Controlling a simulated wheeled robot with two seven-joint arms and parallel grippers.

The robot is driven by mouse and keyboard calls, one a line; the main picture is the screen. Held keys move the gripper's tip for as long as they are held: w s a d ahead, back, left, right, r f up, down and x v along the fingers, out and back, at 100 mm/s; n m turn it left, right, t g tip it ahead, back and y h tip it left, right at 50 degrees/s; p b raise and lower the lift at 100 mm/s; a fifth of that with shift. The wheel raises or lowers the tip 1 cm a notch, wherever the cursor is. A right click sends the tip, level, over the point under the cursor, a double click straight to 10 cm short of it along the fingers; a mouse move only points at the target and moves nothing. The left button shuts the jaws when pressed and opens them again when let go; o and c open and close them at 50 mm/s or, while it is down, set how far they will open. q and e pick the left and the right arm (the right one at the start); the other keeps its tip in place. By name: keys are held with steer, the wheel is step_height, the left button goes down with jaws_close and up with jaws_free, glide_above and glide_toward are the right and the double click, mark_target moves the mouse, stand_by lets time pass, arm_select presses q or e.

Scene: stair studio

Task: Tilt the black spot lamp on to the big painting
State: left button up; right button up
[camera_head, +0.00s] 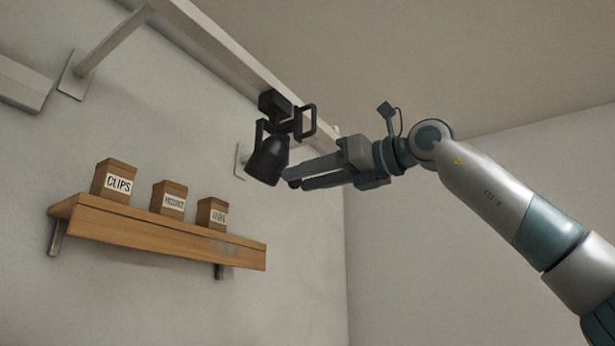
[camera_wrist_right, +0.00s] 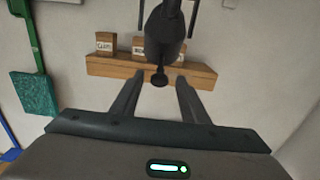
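The black spot lamp (camera_head: 268,158) hangs from a pale rail, its head pointing down and slightly left in the head view. A black loop-shaped handle or bracket (camera_head: 308,121) is at its right side. My right gripper (camera_head: 295,180) is open, its fingertips close to the lamp head's lower right. In the right wrist view, the lamp (camera_wrist_right: 164,35) comes down from the top, and its round dark end knob (camera_wrist_right: 160,78) appears between the spread fingers (camera_wrist_right: 160,84). Whether they touch it I cannot tell. The big painting is not recognisable in either view. My left gripper is out of view.
A wooden shelf (camera_head: 150,228) on the wall below left carries small labelled boxes, one reading CLIPS (camera_head: 114,180). The pale rail (camera_head: 222,49) crosses above, held by wall brackets. Space below the gripper is clear.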

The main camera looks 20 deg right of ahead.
jaws_close()
steer(key=shift+s+d+r+p, duration=0.15)
steer(key=shift+s+d+r, duration=0.15)
steer(key=shift+r, duration=0.3)
steer(key=shift+s+d+r+p, duration=0.15)
steer(key=shift+s+d+r, duration=0.15)
steer(key=shift+r, duration=0.3)
jaws_free()
steer(key=shift+a, duration=0.1)
steer(key=shift+o, duration=0.5)
steer(key=shift+s+a, duration=0.1)
steer(key=shift+a, duration=0.15)
steer(key=shift+f, duration=0.1)
